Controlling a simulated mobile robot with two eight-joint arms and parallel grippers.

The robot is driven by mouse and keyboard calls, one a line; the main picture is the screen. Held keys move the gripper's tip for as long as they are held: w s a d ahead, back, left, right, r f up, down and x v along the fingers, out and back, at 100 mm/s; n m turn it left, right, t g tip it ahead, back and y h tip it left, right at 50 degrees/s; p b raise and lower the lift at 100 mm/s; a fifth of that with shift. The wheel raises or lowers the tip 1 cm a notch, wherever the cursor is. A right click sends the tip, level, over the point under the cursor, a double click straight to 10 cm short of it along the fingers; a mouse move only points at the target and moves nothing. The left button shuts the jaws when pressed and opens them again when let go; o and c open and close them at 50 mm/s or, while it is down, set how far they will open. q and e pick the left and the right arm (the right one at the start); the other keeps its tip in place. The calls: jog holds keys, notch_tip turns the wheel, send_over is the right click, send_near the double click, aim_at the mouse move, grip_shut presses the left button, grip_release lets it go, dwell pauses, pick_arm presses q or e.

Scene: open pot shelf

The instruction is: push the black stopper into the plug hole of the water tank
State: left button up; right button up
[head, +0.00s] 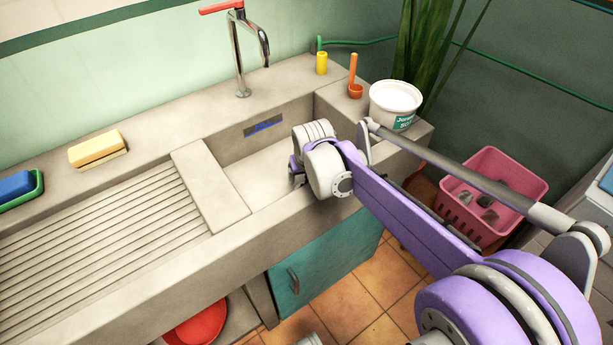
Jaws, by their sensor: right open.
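The water tank (263,162) is the concrete basin of the sink, right of the ribbed draining board. My right arm reaches over its front edge from the right. My right gripper (296,174) is over the tank's right part, mostly hidden behind its own wrist, and is open. The black stopper is not visible, nor is the plug hole; the wrist, the arm and the front wall hide part of the tank floor. I cannot tell whether the gripper is near the stopper. My left gripper is not in view.
A tap (240,55) stands behind the tank. A yellow bottle (321,63), an orange scoop (355,89) and a white tub (395,104) stand on the ledge. A sponge (96,148) lies left. A pink basket (493,196) is at the right; a teal door (325,262) is below.

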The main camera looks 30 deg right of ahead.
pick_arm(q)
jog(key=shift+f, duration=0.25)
pick_arm(e)
jog(key=f, duration=0.3)
jog(key=shift+s+a+f, duration=0.35)
notch_tip(320, 180, up, 5)
jog(key=shift+s+a+f+p, duration=0.1)
jog(key=shift+s+p, duration=0.05)
jog(key=shift+p, duration=0.95)
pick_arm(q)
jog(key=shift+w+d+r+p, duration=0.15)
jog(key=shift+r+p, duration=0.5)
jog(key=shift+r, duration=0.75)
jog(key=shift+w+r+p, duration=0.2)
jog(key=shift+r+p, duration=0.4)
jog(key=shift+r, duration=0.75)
pick_arm(e)
jog(key=d+v, duration=0.1)
jog(key=v, duration=0.8)
jog(key=shift+a+r, duration=0.2)
jog(key=shift+r, duration=0.2)
